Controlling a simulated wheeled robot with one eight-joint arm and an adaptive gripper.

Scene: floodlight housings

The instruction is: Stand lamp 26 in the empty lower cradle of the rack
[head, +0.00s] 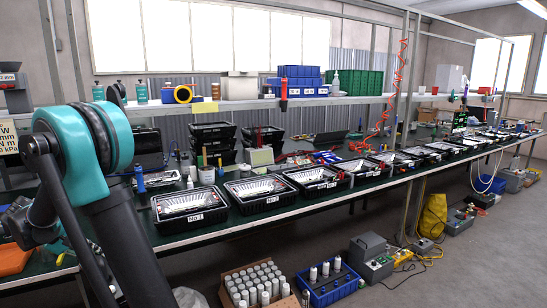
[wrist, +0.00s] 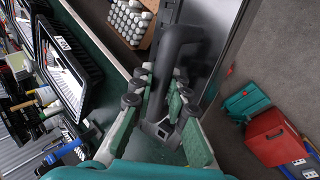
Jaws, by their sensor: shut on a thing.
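In the wrist view, my gripper (wrist: 158,98) has its teal and grey fingers closed around a dark grey part (wrist: 162,127) low between them. A thick dark bent tube (wrist: 181,38) stands just beyond the fingers; I cannot tell whether it joins the held part. No number shows on the held part, so I cannot tell whether it is lamp 26. In the head view my gripper is out of frame. Neither the rack nor its empty lower cradle can be made out in these views.
Black floodlight housings with numbered labels (head: 190,205) line the dark green bench (head: 238,231); one shows in the wrist view (wrist: 92,72). Black trays (head: 212,132) are stacked behind. A box of white cans (head: 255,284) and a blue crate (head: 331,287) stand on the floor.

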